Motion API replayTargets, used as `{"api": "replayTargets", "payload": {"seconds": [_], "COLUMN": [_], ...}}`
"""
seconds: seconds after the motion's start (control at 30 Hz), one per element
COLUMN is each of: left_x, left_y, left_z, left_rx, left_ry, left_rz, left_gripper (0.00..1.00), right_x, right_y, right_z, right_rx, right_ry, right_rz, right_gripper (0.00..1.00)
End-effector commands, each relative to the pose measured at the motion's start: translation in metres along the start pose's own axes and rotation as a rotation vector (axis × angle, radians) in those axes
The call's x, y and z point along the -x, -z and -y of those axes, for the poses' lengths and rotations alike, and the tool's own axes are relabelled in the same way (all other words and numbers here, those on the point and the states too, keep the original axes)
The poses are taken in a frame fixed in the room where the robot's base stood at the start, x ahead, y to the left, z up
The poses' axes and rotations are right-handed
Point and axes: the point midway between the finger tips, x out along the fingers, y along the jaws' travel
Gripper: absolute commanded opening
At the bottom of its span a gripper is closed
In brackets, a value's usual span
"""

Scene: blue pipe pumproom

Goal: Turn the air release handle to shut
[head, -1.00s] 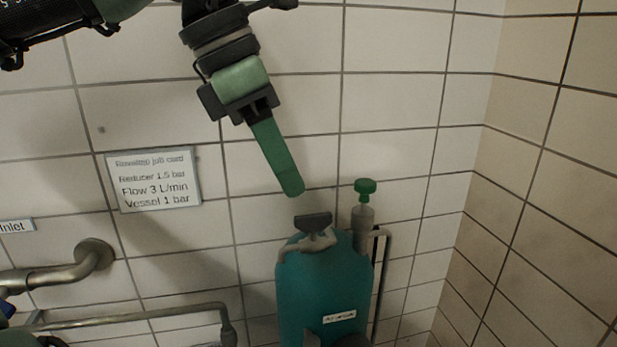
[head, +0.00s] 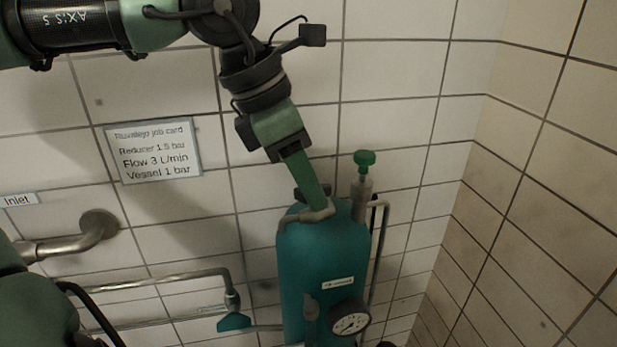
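A teal vessel (head: 312,262) stands by the tiled wall, right of centre. On its top is a small dark handle (head: 299,193), which I take for the air release handle; my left gripper covers most of it. A bent beige pipe piece lies beside it. My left gripper (head: 320,208) comes down from above, its green finger in front of the dark handle. I see the fingers edge-on, so the gap between them and any contact with the handle are hidden. My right gripper is out of view.
A green-knobbed valve (head: 364,161) stands close right of the handle. A gauge (head: 350,322) sits low on the vessel. Pipes (head: 150,283) and a teal lever (head: 234,322) are at lower left. A job card (head: 155,150) hangs on the wall. The right wall is bare.

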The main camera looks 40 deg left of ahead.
Motion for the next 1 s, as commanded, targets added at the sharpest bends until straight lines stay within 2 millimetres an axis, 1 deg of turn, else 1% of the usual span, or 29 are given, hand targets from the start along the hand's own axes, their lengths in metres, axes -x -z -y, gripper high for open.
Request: {"api": "replayTargets", "payload": {"seconds": [0.03,0.07,0.1,0.17,0.2,0.47,0.67,0.87,1.0], "left_x": [0.0001,0.0001,0.0002,0.0003,0.0004,0.0003,0.0,-0.0004,-0.0006], "left_y": [0.0,0.0,-0.0001,-0.0001,-0.0001,-0.0002,-0.0003,-0.0003,-0.0005], "left_z": [0.0,-0.0001,-0.0001,-0.0001,0.0,-0.0002,-0.0008,-0.0015,-0.0024], "left_rx": [0.0,0.0,0.0,0.0,0.0,-0.007,-0.058,-0.177,-0.292], "left_ry": [0.0,0.0,0.0,0.0,0.0,0.003,0.024,0.077,0.124], "left_rz": [0.0,0.0,0.0,0.0,0.0,0.001,0.002,0.001,0.001], "left_gripper": [0.32,0.29,0.18,0.01,0.0,0.0,0.0,0.0,0.0], "right_x": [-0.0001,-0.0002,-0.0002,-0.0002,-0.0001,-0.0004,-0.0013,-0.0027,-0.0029], "right_y": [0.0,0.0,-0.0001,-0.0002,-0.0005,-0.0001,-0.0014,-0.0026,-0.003], "right_z": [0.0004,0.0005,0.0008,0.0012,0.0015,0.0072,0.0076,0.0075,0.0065], "right_rx": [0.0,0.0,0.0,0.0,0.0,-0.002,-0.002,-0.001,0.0], "right_ry": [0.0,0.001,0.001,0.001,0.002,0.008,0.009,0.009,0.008], "right_rz": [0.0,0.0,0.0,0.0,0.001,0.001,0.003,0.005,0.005], "right_gripper": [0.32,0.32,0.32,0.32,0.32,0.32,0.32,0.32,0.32]}}
